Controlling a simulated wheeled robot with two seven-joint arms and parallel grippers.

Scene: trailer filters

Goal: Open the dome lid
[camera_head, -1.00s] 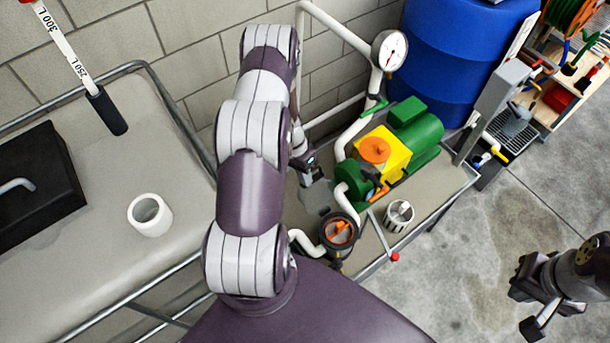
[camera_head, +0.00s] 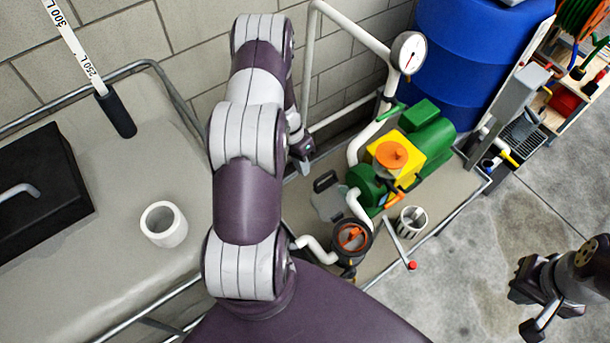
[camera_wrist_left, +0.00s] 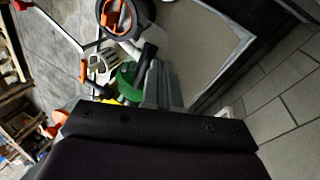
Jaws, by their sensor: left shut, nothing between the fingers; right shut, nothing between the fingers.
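A square black lid (camera_head: 40,190) with a grey bar handle (camera_head: 22,191) lies flat on the grey tank (camera_head: 110,255) at the left; it looks closed. No clearly dome-shaped lid shows, so I cannot tell whether this is the dome lid. My left gripper (camera_head: 303,160) is shut and empty, partly hidden behind its own arm, well to the right of the black lid and above the trailer deck by the wall. My right gripper (camera_head: 527,310) is shut and empty over the floor at the lower right.
A white cup-like pipe (camera_head: 164,224) and a dipstick (camera_head: 80,50) stand on the tank. The deck holds a green and yellow pump (camera_head: 425,140), a grey plate (camera_head: 328,203) with a black handle, and a round filter (camera_head: 352,237). A gauge (camera_head: 408,52) stands near the blue barrel (camera_head: 465,60).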

